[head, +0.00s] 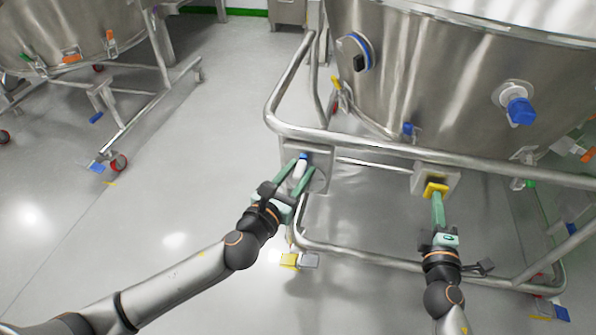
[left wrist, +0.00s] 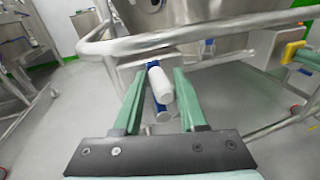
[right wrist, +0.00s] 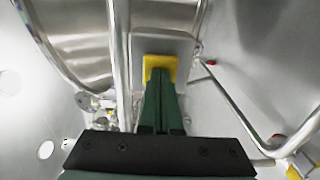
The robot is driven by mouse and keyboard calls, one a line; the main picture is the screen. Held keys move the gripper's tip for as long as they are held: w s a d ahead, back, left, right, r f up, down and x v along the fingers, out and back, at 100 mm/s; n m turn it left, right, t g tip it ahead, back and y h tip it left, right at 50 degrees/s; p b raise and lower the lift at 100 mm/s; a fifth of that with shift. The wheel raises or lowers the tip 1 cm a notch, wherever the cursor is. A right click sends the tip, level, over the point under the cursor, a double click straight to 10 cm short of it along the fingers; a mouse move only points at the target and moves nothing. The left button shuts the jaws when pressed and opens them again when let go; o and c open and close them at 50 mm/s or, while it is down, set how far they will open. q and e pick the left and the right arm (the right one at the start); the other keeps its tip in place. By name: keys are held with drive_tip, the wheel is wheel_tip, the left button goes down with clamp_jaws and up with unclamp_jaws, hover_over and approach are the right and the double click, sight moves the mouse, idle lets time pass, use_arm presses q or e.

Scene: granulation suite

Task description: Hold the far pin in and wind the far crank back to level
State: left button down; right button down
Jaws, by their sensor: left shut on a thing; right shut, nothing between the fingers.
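The crank is on a steel plate (head: 320,180) at the frame's left corner. Its white grip (head: 299,170) with blue parts is between the fingers of my left gripper (head: 302,172). In the left wrist view the white grip (left wrist: 160,85) stands between the two green fingers, tilted slightly, with blue behind it. How far the crank is from level is hard to tell. The yellow pin (head: 435,189) is on a second plate to the right. My right gripper (head: 437,196) is shut and empty, its tips against the yellow pin (right wrist: 158,64), seemingly touching it.
A large steel vessel (head: 440,70) stands above on a tubular frame (head: 380,143) whose rail passes close above both grippers. A yellow caster pedal (head: 290,260) is low near the left arm. Another wheeled vessel stands far left. The floor between is clear.

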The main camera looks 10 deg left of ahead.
use_arm(q)
drive_tip(key=shift+w+r, duration=0.1)
drive_tip(key=shift+r, duration=0.15)
use_arm(e)
drive_tip(key=shift+r, duration=0.1)
drive_tip(key=s, duration=0.8)
idle(0.4)
use_arm(q)
drive_tip(key=c, duration=0.8)
unclamp_jaws()
drive_tip(key=shift+c, duration=0.2)
drive_tip(key=o, duration=0.4)
drive_tip(key=shift+f, duration=0.15)
drive_tip(key=shift+c, duration=0.2)
